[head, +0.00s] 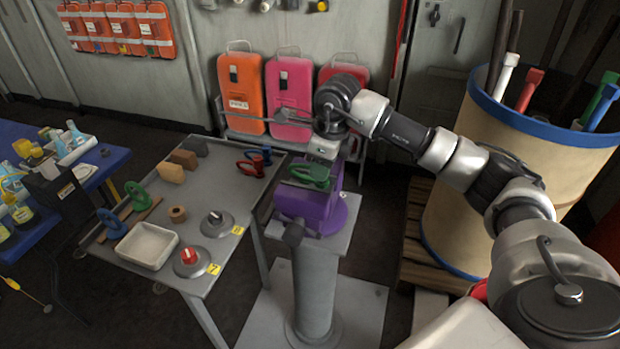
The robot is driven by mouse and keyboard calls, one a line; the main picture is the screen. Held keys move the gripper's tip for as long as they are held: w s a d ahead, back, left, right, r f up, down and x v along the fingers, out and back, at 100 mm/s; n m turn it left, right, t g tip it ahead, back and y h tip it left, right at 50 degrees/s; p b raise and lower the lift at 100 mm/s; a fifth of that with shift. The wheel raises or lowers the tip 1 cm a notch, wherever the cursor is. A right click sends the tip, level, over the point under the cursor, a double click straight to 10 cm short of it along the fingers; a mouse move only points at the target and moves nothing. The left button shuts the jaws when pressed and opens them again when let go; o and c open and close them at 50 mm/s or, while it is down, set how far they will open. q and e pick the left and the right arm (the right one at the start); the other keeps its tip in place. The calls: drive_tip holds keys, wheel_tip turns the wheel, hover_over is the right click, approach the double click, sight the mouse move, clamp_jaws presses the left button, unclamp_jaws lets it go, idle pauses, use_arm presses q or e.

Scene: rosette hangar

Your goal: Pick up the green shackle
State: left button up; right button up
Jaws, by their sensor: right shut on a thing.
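My right gripper (318,165) points down above the purple vise (305,205) on its grey pedestal. It is shut on a green shackle (310,175), which is at the top of the vise. I cannot tell whether the shackle touches the vise jaws. Another green shackle (140,197) lies on the grey table (215,190), left of the vise. My left gripper is not in view.
The table also holds a white tray (147,247), a blue shackle (112,222), a red shackle (250,164) and two round knobs. A large barrel (455,190) with rods stands at right. Orange and pink cases (290,95) stand behind.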

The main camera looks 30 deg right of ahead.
drive_tip(key=shift+r+p, duration=1.9)
drive_tip(key=shift+r, duration=1.3)
drive_tip(key=shift+w+f, duration=0.1)
drive_tip(key=shift+w, duration=0.05)
